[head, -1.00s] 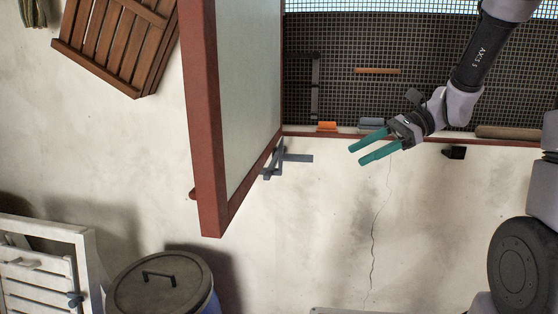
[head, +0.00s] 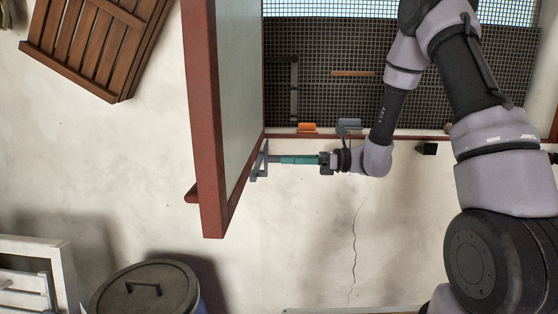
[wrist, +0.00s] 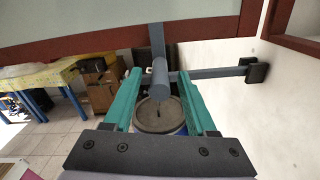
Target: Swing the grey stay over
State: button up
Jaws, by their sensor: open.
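The grey stay (head: 259,166) is at the lower edge of the open red-framed sash (head: 212,130). In the wrist view the rounded end of the stay (wrist: 159,78) points toward me between the two teal fingers. A grey bar runs from it to a dark bracket (wrist: 257,71) on the right. My gripper (head: 284,160) is level at the stay in the head view, and its fingers (wrist: 159,74) are apart on either side of the stay's end in the wrist view. I cannot tell whether either finger touches it. My fingers hide part of the stay in the head view.
An orange block (head: 307,128) and a grey block (head: 349,125) lie on the sill, with a black block (head: 427,148) below to the right. A lidded bin (head: 145,290) stands below the sash. A brown slatted crate (head: 95,40) is at upper left.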

aim_at(268, 159)
jog(key=shift+a, duration=1.7)
grip_shut()
jog(key=shift+w, duration=0.1)
